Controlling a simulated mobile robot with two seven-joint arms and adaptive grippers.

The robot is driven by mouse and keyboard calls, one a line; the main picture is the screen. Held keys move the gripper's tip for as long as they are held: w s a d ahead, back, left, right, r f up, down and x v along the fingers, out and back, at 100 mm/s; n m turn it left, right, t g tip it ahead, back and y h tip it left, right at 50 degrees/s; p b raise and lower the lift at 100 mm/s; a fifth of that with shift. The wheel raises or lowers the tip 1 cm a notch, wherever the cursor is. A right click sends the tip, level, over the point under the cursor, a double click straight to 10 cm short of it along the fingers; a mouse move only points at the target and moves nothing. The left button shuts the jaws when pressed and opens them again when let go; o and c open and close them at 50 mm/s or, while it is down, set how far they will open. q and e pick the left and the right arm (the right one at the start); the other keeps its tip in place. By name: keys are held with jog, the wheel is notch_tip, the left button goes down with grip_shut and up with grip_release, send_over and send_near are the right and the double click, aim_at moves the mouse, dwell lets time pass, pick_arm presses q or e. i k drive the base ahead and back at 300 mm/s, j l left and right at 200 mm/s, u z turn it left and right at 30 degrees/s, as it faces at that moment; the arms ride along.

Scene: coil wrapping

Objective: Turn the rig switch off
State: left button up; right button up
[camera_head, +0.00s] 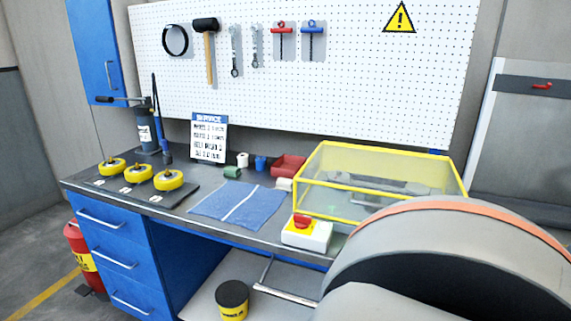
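The rig switch (302,222) is a red knob on a yellow plate, set on a white box (306,237) at the front edge of the workbench. It stands in front of a clear, yellow-framed guard box (380,180). The knob's on or off position is too small to tell. Neither of my grippers is in view.
A large grey rounded body with an orange band fills the lower right and hides part of the bench. A blue cloth (238,206) lies left of the switch. Several yellow discs (168,180) sit at the left. A black-lidded bucket (232,300) stands below.

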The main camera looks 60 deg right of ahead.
aim_at(302, 222)
jog(key=z, duration=0.4)
jog(key=k+j+z, duration=0.1)
jog(key=z, duration=0.75)
jog(key=k+z, duration=0.1)
jog(key=z, duration=0.3)
